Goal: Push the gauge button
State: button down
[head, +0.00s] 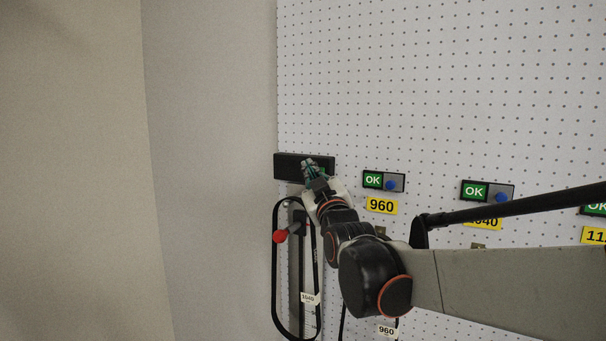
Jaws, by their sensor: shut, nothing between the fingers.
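My gripper (308,163) is shut and empty, in front of a dark rectangular panel (286,166) on the pegboard wall. It covers the panel's middle and right part, and I cannot tell whether it touches the panel. No button shows on the part left uncovered. To the right, a small unit with a green OK display (373,180) has a blue button (390,185) and a yellow 960 label below. A similar unit (474,191) with a blue button (501,197) sits further right, its yellow label partly hidden by my arm.
Another OK display (595,209) is cut off at the right edge. The pegboard (430,80) above is clear.

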jog(key=shift+s, duration=0.1)
jog(key=s+a, duration=0.2)
jog(key=s, duration=0.1)
jog(key=s+a, duration=0.1)
jog(key=s, duration=0.1)
jog(key=shift+a, duration=0.15)
dwell(0.4)
